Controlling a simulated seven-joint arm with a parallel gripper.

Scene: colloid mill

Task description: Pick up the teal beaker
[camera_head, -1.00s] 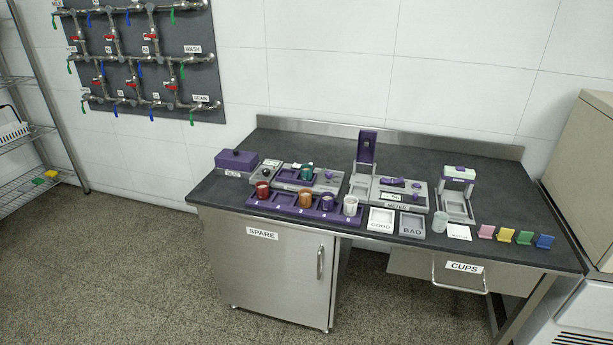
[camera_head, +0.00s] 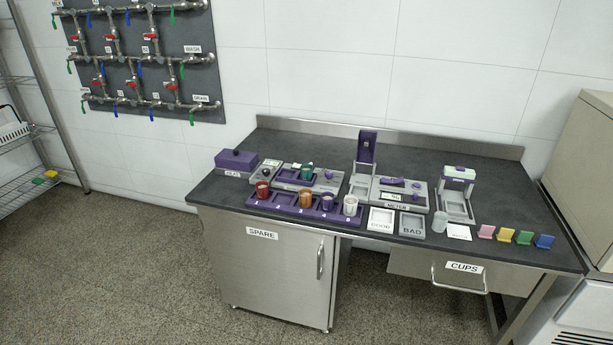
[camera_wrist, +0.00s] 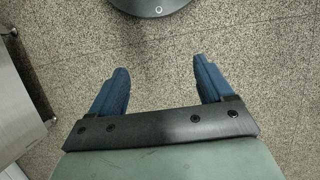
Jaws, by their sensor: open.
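The teal beaker (camera_head: 307,171) stands upright on the grey and purple device (camera_head: 290,184) at the left-middle of the bench, behind the purple rack. Its lower part is partly hidden. My gripper (camera_wrist: 161,80) shows only in the wrist view, with its two blue fingers wide apart and nothing between them. It points down at the speckled floor, away from the bench top. The teal beaker is not in the wrist view.
The purple rack (camera_head: 284,206) in front holds a red cup (camera_head: 262,190), an orange cup (camera_head: 306,198), a purple cup (camera_head: 327,202) and a white cup (camera_head: 350,205). The bench's back strip is clear.

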